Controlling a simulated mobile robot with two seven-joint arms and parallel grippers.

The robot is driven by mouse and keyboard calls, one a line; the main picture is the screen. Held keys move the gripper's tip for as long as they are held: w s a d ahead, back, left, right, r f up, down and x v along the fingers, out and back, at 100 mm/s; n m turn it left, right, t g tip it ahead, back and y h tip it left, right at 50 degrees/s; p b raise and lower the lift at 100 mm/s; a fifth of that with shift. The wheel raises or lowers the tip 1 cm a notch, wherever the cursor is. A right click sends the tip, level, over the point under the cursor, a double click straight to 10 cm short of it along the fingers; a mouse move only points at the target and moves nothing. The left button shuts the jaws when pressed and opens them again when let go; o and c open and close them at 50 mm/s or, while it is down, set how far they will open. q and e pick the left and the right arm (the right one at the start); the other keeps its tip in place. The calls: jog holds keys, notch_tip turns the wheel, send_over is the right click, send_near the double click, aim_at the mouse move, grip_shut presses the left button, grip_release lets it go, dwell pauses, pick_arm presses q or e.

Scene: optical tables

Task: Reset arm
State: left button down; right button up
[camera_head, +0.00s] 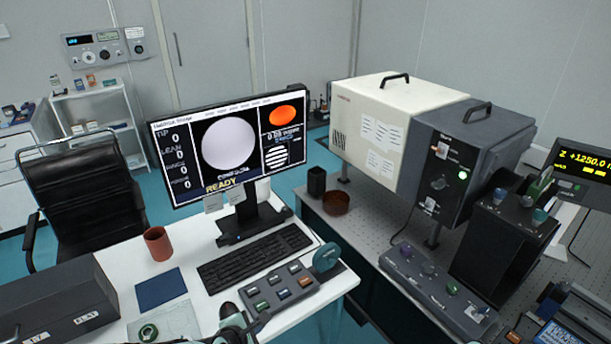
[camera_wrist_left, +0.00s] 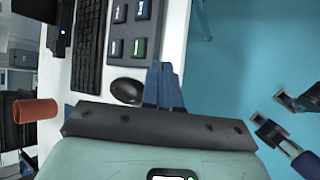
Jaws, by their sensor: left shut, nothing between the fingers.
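My left gripper (camera_wrist_left: 164,72) shows in the left wrist view. Its two blue fingers are together, with nothing between them. From that view they lie over the desk's edge, beside the black mouse (camera_wrist_left: 127,91) and below the button pad (camera_wrist_left: 130,34). In the head view, a dark and greenish shape at the bottom edge is cut off, and I cannot tell its parts apart.
The white desk (camera_head: 128,273) holds a monitor (camera_head: 230,150), keyboard (camera_head: 255,256), button pad (camera_head: 280,292), red-brown mug (camera_head: 158,244) and dark box (camera_head: 60,300). An optical table (camera_head: 375,228) with large instruments stands at right. Blue floor (camera_wrist_left: 235,60) is open beside the desk.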

pick_arm(q)
jog(key=s+a+f+m+g, duration=0.1)
jog(key=s+f+m+g, duration=0.2)
jog(key=f, duration=0.4)
jog(key=s+a+f+m+g, duration=0.1)
jog(key=s+f+m, duration=0.25)
jog(key=f, duration=0.45)
jog(key=s+f+m+g, duration=0.1)
jog(key=s+f+m, duration=0.3)
jog(key=s, duration=0.3)
jog(key=s+d+f+m+g+p, duration=0.1)
jog(key=s+f+m+g, duration=0.1)
jog(key=s, duration=0.5)
jog(key=s+d+f+m+g, duration=0.1)
jog(key=s+f+m+g, duration=0.1)
jog(key=s+f+m, duration=0.3)
jog(key=s+f, duration=0.1)
jog(key=s, duration=0.2)
jog(key=shift+f+m+h, duration=0.15)
jog(key=shift+m+h, duration=0.15)
jog(key=shift+m, duration=0.05)
pick_arm(e)
jog(key=shift+w+d+r, duration=0.15)
jog(key=shift+w+r, duration=0.6)
jog(key=shift+r, duration=0.05)
